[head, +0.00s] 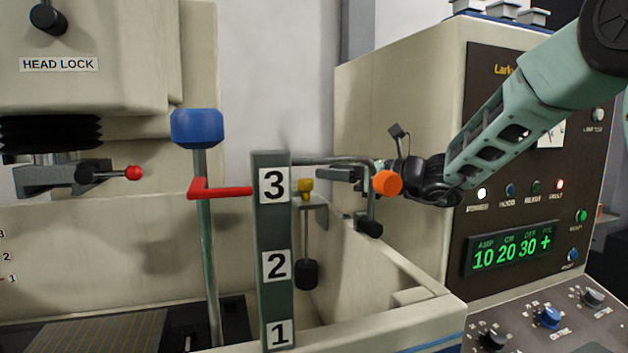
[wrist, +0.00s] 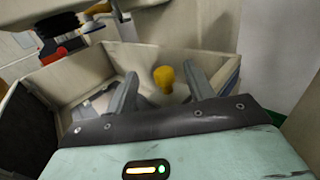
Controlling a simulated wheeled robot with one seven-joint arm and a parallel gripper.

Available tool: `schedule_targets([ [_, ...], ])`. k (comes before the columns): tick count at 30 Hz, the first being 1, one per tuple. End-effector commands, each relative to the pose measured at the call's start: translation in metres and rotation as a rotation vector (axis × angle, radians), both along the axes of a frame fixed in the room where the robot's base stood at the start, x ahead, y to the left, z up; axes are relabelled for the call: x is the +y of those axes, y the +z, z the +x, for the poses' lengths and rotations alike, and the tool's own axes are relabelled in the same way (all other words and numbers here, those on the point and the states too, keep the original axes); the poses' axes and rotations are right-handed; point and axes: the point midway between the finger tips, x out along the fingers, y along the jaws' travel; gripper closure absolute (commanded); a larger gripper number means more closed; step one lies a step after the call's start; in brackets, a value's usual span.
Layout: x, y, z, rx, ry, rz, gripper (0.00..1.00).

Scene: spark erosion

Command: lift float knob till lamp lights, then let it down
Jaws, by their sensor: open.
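The yellow float knob (head: 305,188) tops a thin rod through a bracket, with a dark float (head: 306,274) hanging below. In the wrist view the knob (wrist: 164,77) appears between the two fingers, nearer the right one. My gripper (head: 335,174) is open and empty, just right of the knob in the head view and partly hidden by a bent pipe. No contact with the knob shows. On the panel, the white lamp (head: 481,193) and red lamp (head: 560,185) look bright; the blue lamp (head: 510,190) and green lamp (head: 535,187) look dark.
A numbered post (head: 273,225), a red lever (head: 215,190) and a blue-topped rod (head: 197,128) stand left. The tank's wall (head: 405,262) runs along the right.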

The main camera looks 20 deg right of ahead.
Motion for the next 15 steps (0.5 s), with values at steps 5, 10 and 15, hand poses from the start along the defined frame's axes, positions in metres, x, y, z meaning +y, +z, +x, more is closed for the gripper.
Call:
schedule_targets([
  [5, -0.032, -0.004, -0.031, -0.003, -0.005, -0.001, 0.47],
  [10, -0.054, -0.002, -0.054, -0.002, -0.002, -0.001, 0.47],
  [15, -0.068, -0.001, -0.068, -0.002, -0.002, 0.001, 0.47],
])
